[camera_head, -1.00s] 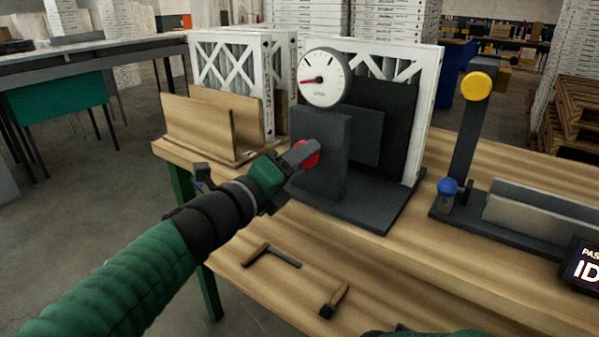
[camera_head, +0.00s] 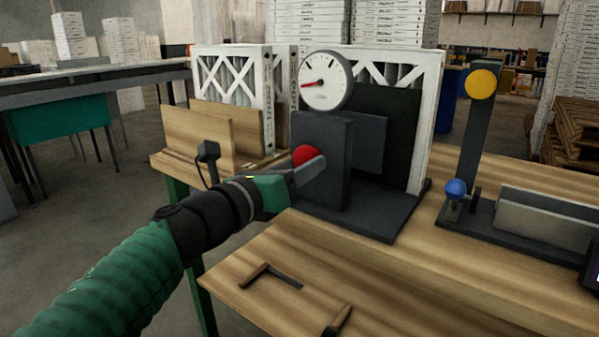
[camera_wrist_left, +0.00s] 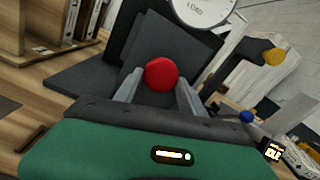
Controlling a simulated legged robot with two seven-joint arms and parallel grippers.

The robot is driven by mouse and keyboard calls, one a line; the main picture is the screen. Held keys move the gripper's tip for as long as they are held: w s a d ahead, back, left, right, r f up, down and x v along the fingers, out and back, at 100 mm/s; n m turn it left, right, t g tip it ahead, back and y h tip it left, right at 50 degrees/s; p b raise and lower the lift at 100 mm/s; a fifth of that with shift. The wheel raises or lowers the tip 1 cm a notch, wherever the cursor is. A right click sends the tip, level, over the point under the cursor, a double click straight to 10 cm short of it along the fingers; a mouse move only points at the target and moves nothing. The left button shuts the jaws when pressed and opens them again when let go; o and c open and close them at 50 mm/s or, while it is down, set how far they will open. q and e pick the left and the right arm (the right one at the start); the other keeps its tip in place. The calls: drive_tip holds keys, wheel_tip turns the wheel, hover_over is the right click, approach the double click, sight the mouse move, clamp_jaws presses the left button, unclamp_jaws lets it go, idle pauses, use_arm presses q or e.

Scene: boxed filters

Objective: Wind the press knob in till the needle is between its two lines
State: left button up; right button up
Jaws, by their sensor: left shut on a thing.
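The press (camera_head: 322,160) is a dark grey block on a flat base on the wooden bench. Its red knob (camera_head: 305,155) sticks out of the near left side. In the left wrist view the red knob (camera_wrist_left: 161,73) sits between the two fingers. My right gripper is not in view.
A white-framed filter (camera_head: 425,125) stands behind the press. A wooden holder (camera_head: 195,135) with filters is at left. A stand with a yellow disc (camera_head: 481,84) and blue knob (camera_head: 455,188) is at right. Hand tools (camera_head: 270,275) lie near the front edge.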

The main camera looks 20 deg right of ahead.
use_arm(q)
drive_tip(key=shift+f, duration=0.3)
drive_tip(key=o, duration=1.2)
drive_tip(key=shift+w, duration=0.1)
drive_tip(key=shift+o, duration=0.6)
drive_tip(key=shift+r, duration=0.15)
drive_tip(key=p+v, duration=0.2)
drive_tip(key=v, duration=1.5)
